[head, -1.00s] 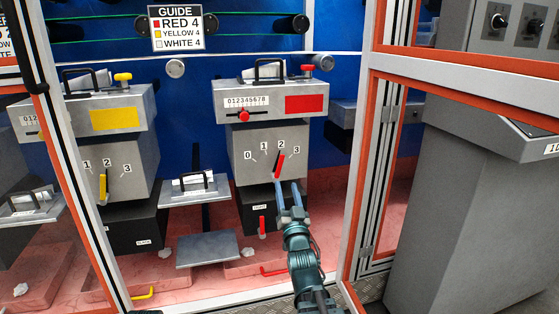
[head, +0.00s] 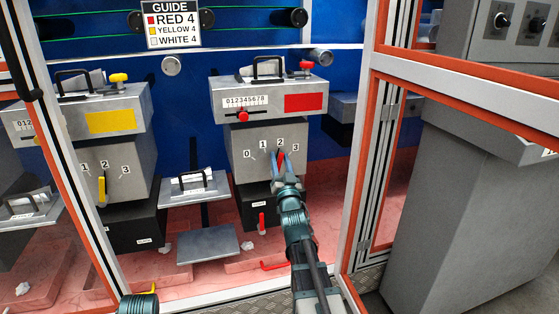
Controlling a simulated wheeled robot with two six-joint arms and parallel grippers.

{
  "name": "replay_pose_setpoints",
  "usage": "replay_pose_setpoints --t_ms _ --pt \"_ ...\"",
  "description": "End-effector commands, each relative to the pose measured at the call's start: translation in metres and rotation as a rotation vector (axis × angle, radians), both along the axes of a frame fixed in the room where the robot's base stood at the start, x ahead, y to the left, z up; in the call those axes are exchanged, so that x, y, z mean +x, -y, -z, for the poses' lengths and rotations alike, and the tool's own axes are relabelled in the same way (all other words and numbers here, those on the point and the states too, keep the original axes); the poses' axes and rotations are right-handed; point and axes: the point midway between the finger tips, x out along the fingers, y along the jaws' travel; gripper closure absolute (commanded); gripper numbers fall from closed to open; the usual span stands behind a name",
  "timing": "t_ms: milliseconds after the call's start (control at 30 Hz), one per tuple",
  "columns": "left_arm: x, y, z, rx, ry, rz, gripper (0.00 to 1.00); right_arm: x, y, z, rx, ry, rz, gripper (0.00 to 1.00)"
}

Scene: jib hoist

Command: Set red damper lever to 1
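The red damper lever (head: 282,157) is on the front of the grey box (head: 238,167) under the red-marked unit. The dial around it reads 0, 1, 2, 3, and the lever's tip points up near the 2. My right gripper (head: 282,156) is at the lever, its two fingers apart with the red lever showing between them. The lower part of the lever is hidden by the gripper. Whether the fingers touch the lever is too small to tell. My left gripper is not in view; only a bit of my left arm shows at the bottom left edge.
A matching yellow unit (head: 110,120) with its yellow lever (head: 102,188) stands to the left. A guide sign (head: 172,24) hangs above. An orange-edged frame post (head: 370,140) stands right of my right arm. A red handle (head: 262,222) is below the dial.

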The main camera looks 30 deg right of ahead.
Motion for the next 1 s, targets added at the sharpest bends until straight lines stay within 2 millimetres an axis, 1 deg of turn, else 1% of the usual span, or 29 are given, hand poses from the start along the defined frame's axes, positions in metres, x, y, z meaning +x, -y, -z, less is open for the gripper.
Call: replay_pose_setpoints --t_ms 33,167,200,233,1000 --pt "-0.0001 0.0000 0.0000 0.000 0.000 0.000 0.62 -0.0001 0.0000 0.0000 0.000 0.000 0.000 0.68" --pt "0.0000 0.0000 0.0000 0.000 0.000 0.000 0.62 -0.0001 -0.0001 0.0000 0.000 0.000 0.000 0.91" --pt "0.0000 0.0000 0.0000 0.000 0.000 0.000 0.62 -0.0001 -0.0001 0.0000 0.000 0.000 0.000 0.99" --pt "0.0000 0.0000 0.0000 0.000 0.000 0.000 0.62 -0.0001 -0.0001 0.0000 0.000 0.000 0.000 1.00" --pt "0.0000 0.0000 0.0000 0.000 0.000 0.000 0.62 -0.0002 -0.0002 0.0001 0.000 0.000 0.000 1.00"
